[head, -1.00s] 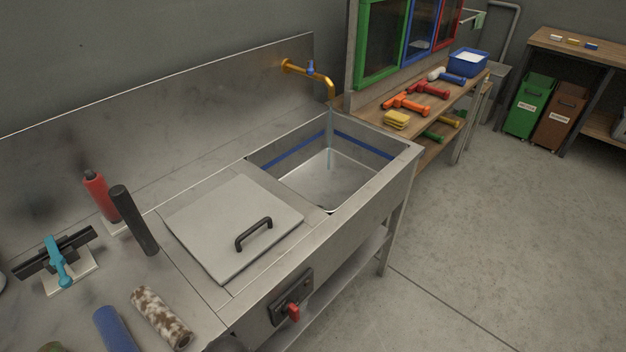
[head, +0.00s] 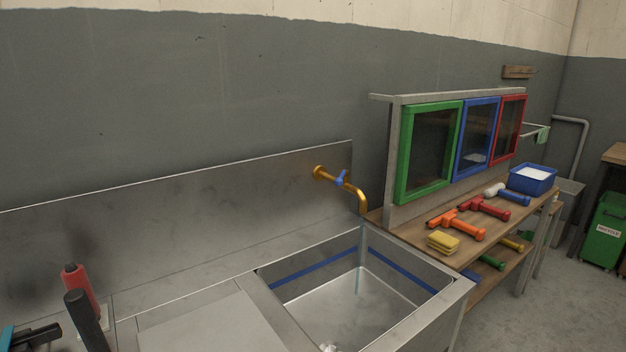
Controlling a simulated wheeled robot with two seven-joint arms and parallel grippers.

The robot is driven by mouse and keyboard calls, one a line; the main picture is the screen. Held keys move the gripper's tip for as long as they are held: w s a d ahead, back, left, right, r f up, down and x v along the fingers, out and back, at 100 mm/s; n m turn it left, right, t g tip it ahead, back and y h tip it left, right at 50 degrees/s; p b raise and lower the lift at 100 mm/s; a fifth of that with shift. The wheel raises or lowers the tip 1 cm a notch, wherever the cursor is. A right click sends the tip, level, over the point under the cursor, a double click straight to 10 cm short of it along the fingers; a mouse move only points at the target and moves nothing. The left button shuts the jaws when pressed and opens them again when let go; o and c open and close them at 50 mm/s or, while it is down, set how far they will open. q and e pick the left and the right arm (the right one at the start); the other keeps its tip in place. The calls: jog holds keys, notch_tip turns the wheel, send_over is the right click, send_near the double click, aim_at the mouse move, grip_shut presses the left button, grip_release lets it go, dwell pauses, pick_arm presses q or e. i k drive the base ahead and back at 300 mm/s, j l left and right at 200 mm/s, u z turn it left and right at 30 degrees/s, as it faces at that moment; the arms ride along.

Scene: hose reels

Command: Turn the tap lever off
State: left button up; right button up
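The tap (head: 350,187) is a brass pipe coming out of the steel backsplash, its spout bent down over the sink. Its small blue lever (head: 342,177) sits on top of the pipe near the wall. A thin stream of water (head: 360,258) falls from the spout into the steel sink basin (head: 392,305), which has a blue line around its inner walls.
A grey lid (head: 205,325) covers the counter left of the sink. Right of the sink, a wooden bench holds yellow sponges (head: 442,242), squeegee-like tools (head: 457,226) and a blue tub (head: 532,179), before framed panes (head: 431,150).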

aim_at(338, 182)
jog(key=i+l+u, duration=0.25)
jog(key=l+u, duration=0.2)
jog(key=l, duration=0.2)
jog(key=i+l+u, duration=0.15)
jog(key=l+u, duration=0.3)
jog(key=l, duration=0.25)
jog(key=l+u, duration=0.45)
jog(key=l, duration=0.25)
